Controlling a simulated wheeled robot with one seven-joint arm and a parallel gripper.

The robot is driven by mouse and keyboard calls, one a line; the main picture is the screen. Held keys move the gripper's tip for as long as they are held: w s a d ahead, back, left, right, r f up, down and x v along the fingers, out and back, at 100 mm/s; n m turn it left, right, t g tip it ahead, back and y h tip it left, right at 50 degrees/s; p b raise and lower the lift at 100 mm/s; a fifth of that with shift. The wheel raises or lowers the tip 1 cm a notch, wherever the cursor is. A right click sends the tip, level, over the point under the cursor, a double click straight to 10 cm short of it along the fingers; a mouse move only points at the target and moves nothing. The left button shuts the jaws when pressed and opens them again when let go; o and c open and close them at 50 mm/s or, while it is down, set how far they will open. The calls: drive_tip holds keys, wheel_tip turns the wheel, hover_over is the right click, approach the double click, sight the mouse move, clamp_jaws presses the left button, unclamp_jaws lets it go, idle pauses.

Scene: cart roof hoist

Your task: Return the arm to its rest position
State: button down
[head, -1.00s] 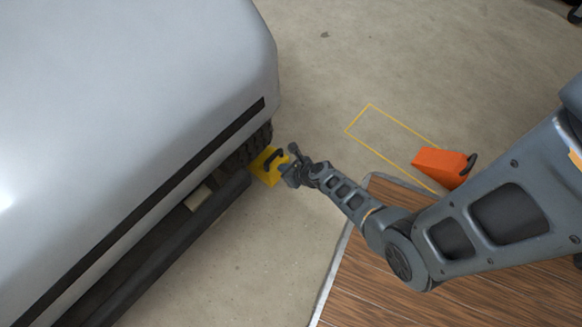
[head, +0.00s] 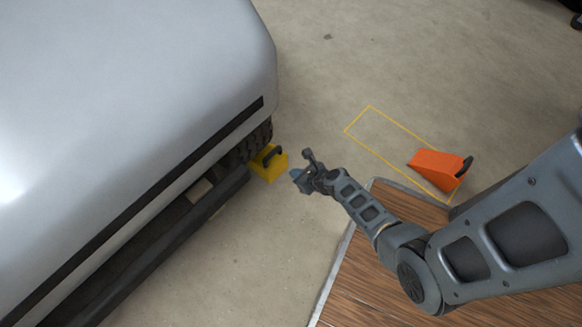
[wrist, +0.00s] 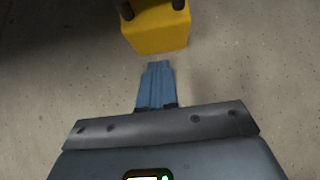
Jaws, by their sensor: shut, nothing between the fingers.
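My gripper (head: 298,176) is at the end of my extended arm, low over the floor to the right of the cart. Its fingers are shut together with nothing between them, as the wrist view (wrist: 157,86) shows. A yellow chock (head: 268,166) with a black handle sits on the floor against the cart's dark tyre (head: 258,138). The chock also shows at the top of the wrist view (wrist: 158,32), just beyond the fingertips and apart from them.
The large silver cart (head: 130,90) fills the left, with a dark bar (head: 170,250) along its lower side. An orange chock (head: 436,165) with a black handle sits at the near end of a yellow floor outline (head: 385,135). A wooden platform (head: 350,285) lies under my arm. Open concrete floor lies beyond.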

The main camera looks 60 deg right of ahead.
drive_tip(key=p+v, duration=0.3)
drive_tip(key=v, duration=0.3)
drive_tip(key=shift+s+r, duration=0.2)
drive_tip(key=shift+s, duration=0.1)
drive_tip(key=shift+a, duration=0.15)
